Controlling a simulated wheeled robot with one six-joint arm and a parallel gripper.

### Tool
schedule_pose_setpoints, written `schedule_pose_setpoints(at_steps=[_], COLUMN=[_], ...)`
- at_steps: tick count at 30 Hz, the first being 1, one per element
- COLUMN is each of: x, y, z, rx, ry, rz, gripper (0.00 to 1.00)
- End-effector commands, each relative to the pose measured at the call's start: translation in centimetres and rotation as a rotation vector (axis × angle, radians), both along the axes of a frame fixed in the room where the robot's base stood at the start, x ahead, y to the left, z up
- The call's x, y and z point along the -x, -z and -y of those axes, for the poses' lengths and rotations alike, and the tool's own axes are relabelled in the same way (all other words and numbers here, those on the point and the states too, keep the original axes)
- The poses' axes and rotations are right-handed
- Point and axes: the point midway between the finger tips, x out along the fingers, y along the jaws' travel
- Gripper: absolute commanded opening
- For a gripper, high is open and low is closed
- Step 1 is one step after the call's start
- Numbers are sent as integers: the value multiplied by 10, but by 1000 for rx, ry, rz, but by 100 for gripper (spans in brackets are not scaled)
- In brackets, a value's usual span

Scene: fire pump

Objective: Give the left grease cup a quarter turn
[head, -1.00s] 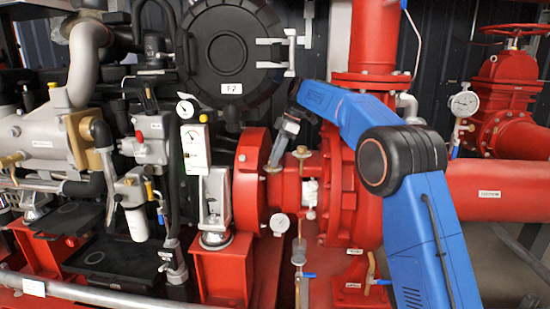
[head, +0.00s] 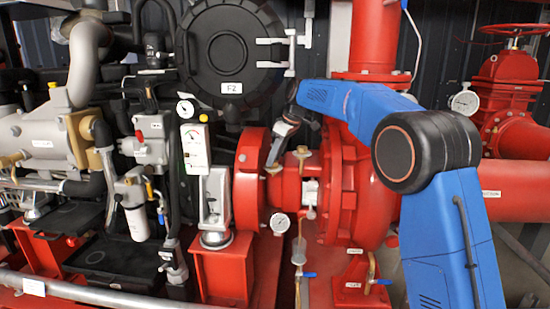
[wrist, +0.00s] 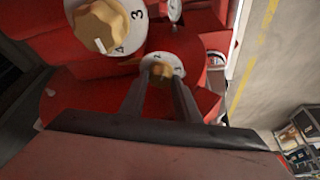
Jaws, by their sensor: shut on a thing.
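The left grease cup (head: 273,169) is a small brass knob on the red pump bearing housing. In the wrist view its brass cap (wrist: 160,71) sits on a white numbered dial, between the tips of my gripper (wrist: 160,82). My gripper (head: 275,163) comes down on it from above and is shut on it. The right grease cup (head: 301,153) stands a little to the right. In the wrist view it is the larger brass knob (wrist: 100,25) at upper left, with a white pointer mark and dial numbers 3 and 4. The gripper is apart from it.
The red pump casing (head: 345,190) rises just right of the cups. A round black cover (head: 226,48) is behind and above. A small gauge (head: 280,222) hangs below the cups, and a white-faced gauge box (head: 196,150) stands to the left.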

Motion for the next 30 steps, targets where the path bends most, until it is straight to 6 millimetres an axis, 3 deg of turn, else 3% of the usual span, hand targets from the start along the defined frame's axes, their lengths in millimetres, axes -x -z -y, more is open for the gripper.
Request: schedule_pose_setpoints(at_steps=[12, 28, 29, 30], x=[2, 2, 2, 2], y=[0, 0, 0, 0], z=[0, 0, 0, 0], rx=[1, 1, 1, 1], ry=[195, 222, 222, 222], rz=[-1, -1, -1, -1], gripper=[7, 7, 32, 41])
